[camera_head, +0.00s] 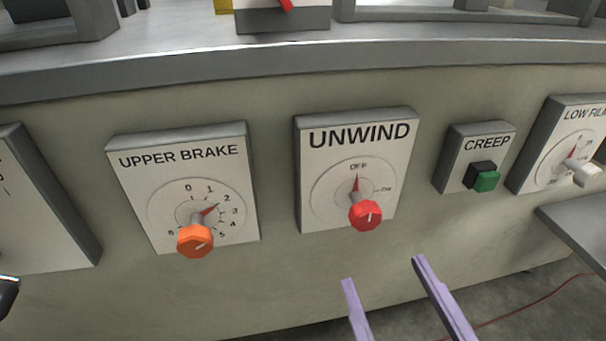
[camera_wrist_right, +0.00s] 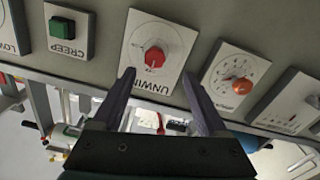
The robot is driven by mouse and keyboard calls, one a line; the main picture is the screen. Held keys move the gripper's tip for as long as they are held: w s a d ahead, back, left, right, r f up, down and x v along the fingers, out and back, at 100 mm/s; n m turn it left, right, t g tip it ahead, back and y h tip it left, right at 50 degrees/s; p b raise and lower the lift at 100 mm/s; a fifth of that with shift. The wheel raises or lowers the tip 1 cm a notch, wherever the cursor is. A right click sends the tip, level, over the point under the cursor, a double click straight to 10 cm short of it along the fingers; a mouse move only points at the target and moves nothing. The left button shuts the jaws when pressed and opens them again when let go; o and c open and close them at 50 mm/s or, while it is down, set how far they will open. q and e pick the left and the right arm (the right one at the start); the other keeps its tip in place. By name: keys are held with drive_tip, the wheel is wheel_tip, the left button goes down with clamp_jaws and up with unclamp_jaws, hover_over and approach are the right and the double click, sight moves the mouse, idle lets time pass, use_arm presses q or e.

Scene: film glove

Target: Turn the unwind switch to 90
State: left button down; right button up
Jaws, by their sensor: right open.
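The unwind switch (camera_head: 366,214) is a red knob on a white panel labelled UNWIND, mid-right in the head view. Its red pointer stands at OFF, with ON to the right of the dial. The red knob also shows in the right wrist view (camera_wrist_right: 155,57), where the picture is upside down. My right gripper (camera_head: 384,270) has two lilac fingers, open and empty, below the knob and apart from it. In the right wrist view its fingers (camera_wrist_right: 157,75) point toward the panel, one on each side of the knob. A dark piece at the lower left edge may be my left gripper.
The upper brake panel (camera_head: 184,158) with an orange knob (camera_head: 195,241) is to the left. The creep panel (camera_head: 483,145) with a green button (camera_head: 488,181) and the low film panel (camera_head: 575,112) are to the right. A grey ledge (camera_head: 580,228) juts out at lower right.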

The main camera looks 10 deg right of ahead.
sight(369, 225)
drive_tip(key=w, duration=0.2)
drive_tip(key=w+d+b, duration=0.1)
drive_tip(key=w, duration=0.1)
drive_tip(key=shift+w+d+b, duration=0.1)
drive_tip(key=shift+w+b, duration=0.2)
drive_tip(key=shift+w, duration=0.1)
drive_tip(key=w, duration=0.1)
drive_tip(key=w+b, duration=0.1)
drive_tip(key=w, duration=0.2)
drive_tip(key=shift+a+b, duration=0.3)
drive_tip(key=shift+w+r, duration=0.1)
drive_tip(key=shift+w, duration=0.4)
use_arm(q)
drive_tip(key=f, duration=0.1)
drive_tip(key=d+f, duration=0.1)
drive_tip(key=f, duration=0.1)
drive_tip(key=shift+w+d+f, duration=0.15)
drive_tip(key=shift+f, duration=0.1)
use_arm(e)
drive_tip(key=c, duration=0.3)
clamp_jaws()
